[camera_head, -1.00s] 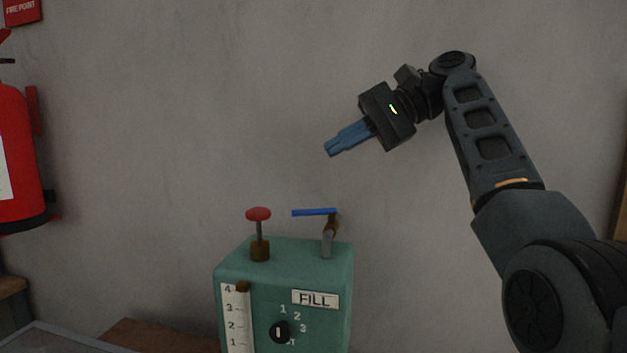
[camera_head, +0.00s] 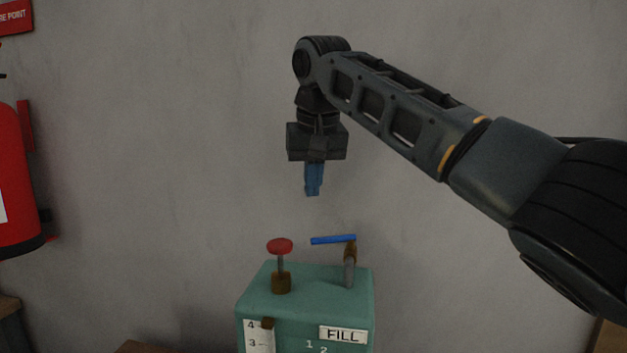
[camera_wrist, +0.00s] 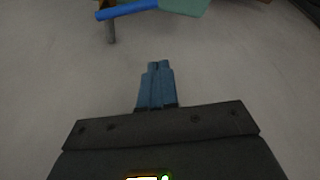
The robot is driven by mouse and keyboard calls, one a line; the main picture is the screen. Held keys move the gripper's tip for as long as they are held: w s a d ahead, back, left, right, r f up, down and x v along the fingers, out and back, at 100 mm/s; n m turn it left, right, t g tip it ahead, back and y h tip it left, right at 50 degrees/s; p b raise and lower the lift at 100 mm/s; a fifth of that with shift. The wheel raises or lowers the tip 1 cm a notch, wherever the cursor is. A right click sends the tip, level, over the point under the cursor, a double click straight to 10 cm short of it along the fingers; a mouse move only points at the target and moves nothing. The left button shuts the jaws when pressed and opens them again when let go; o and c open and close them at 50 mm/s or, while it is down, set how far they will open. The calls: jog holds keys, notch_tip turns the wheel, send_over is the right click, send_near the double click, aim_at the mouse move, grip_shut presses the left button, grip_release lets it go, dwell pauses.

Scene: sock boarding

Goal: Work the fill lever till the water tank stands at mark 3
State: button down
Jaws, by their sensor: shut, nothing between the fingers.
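The teal water tank (camera_head: 305,291) stands below my gripper, with a FILL label (camera_head: 343,335) on its front. The blue fill lever (camera_head: 333,239) lies roughly level on top of a brown and grey post at the tank's right. In the wrist view the blue lever (camera_wrist: 127,9) shows at the top edge, ahead of the fingers.
A red knob (camera_head: 279,246) on a stem stands on the tank, left of the lever. A red fire extinguisher (camera_head: 17,180) is at the far left. A grey wall is behind. Free space surrounds my gripper.

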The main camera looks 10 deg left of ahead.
aim_at(315, 239)
jog(key=p+x, duration=0.1)
jog(key=x, duration=0.6)
jog(key=shift+p, duration=0.3)
jog(key=shift+s+f, duration=0.1)
jog(key=shift+s, duration=0.05)
jog(key=shift+s+d+f+p, duration=0.1)
jog(key=shift+s+d+p, duration=0.1)
jog(key=shift+s, duration=0.35)
jog(key=shift+s+d+f+p, duration=0.15)
jog(key=shift+s+d, duration=0.05)
jog(key=shift+s, duration=0.35)
jog(key=shift+s+d+f+p, duration=0.1)
jog(key=shift+s+d+p, duration=0.1)
jog(key=shift+s, duration=0.4)
jog(key=shift+s+d+n+y, duration=0.2)
jog(key=shift+s+n, duration=0.2)
jog(key=shift+n, duration=0.3)
jog(key=shift+s+d+n+y, duration=0.1)
jog(key=shift+s+n+y, duration=0.1)
jog(key=shift+s+n, duration=0.35)
jog(key=shift+w, duration=0.15)
jog(key=shift+a, duration=0.1)
